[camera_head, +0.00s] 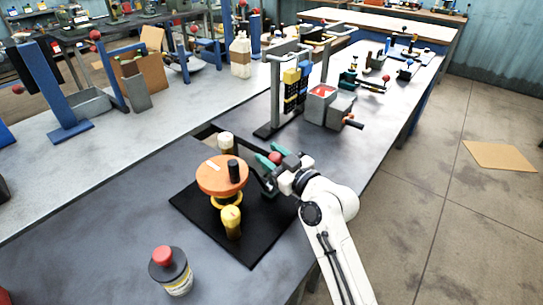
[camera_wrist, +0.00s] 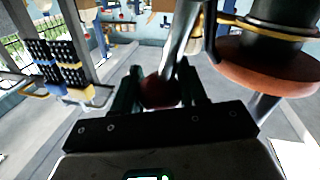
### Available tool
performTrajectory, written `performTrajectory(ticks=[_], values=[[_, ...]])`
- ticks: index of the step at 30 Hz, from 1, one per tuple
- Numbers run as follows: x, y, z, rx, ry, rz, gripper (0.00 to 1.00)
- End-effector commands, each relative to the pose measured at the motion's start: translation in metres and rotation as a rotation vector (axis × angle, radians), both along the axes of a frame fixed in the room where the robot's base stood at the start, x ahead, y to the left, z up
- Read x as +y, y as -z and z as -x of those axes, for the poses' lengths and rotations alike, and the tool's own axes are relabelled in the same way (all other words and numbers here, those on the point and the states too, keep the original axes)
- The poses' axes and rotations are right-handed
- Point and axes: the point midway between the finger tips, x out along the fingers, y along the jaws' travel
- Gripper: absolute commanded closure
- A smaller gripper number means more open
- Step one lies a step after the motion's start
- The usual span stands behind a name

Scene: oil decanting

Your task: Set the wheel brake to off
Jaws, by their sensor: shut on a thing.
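An orange wheel (camera_head: 213,179) with a black upright handle (camera_head: 234,172) and a white mark stands over a black base plate (camera_head: 262,243). Its disc also shows at the upper right of the wrist view (camera_wrist: 270,72). My gripper (camera_head: 270,156) is beside the wheel on its right, with teal fingers. In the wrist view my gripper (camera_wrist: 160,90) is shut on a dark red ball knob (camera_wrist: 158,93) at the end of a metal lever (camera_wrist: 182,45). The lever's setting cannot be read.
A yellow post (camera_head: 231,223) and a cream cylinder (camera_head: 226,142) stand close to the wheel. A red-capped jar (camera_head: 172,270) is at the front. A rack with yellow and blue blocks (camera_head: 292,90) and a grey box (camera_head: 320,103) stand behind my gripper.

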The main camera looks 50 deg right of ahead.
Motion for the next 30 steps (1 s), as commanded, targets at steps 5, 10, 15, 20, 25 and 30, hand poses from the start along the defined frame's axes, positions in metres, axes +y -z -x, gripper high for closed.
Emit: performTrajectory(ticks=[5, 10, 15, 20, 25, 30], values=[[0.000, 0.000, 0.000, 0.000, 0.000, 0.000, 1.00], [0.000, 0.000, 0.000, 0.000, 0.000, -0.003, 1.00], [-0.003, 0.001, 0.000, 0.001, 0.000, -0.036, 1.00], [-0.010, 0.003, -0.001, 0.004, 0.000, -0.114, 1.00], [-0.020, 0.007, -0.001, 0.009, 0.000, -0.243, 1.00], [-0.031, 0.015, -0.001, 0.013, 0.001, -0.390, 1.00]])
